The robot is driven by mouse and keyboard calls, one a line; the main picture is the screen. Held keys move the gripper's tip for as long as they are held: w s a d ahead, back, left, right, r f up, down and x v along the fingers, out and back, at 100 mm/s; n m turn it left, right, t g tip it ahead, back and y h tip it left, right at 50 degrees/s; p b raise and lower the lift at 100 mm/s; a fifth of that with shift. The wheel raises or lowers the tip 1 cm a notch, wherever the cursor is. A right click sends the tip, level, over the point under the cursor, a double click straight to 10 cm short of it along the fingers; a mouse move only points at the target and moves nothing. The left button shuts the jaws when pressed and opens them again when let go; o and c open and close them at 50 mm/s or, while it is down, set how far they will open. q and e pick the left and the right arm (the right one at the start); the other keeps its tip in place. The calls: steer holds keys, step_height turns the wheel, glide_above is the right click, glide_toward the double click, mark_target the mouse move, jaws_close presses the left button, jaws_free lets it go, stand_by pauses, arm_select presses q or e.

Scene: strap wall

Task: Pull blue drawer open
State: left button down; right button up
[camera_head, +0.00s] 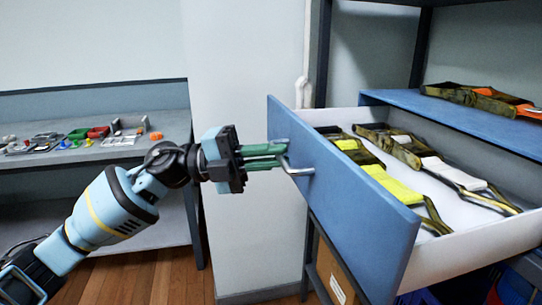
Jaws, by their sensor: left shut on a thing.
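The blue drawer (345,205) is pulled out from its shelf unit at the right, with its blue front facing left and its white inside showing. Straps with yellow and white labels (400,190) lie in it. A metal bar handle (290,165) is on the drawer front. My left gripper (281,156) has its green fingers shut on the handle. Part of the handle is hidden by the fingers. My right gripper is not in view.
A blue shelf (440,112) with more straps sits behind the drawer. A grey bench (100,150) with several small coloured parts stands at the left. A cardboard box (332,272) sits below the drawer. Wooden floor shows at the bottom left.

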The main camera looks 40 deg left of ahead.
arm_select(q)
steer(key=c, duration=1.5)
jaws_free()
steer(key=shift+a, duration=0.1)
steer(key=b+v, duration=0.2)
steer(key=v, duration=0.5)
steer(key=shift+s+a, duration=0.2)
steer(key=shift+a, duration=0.1)
steer(key=shift+f, duration=0.1)
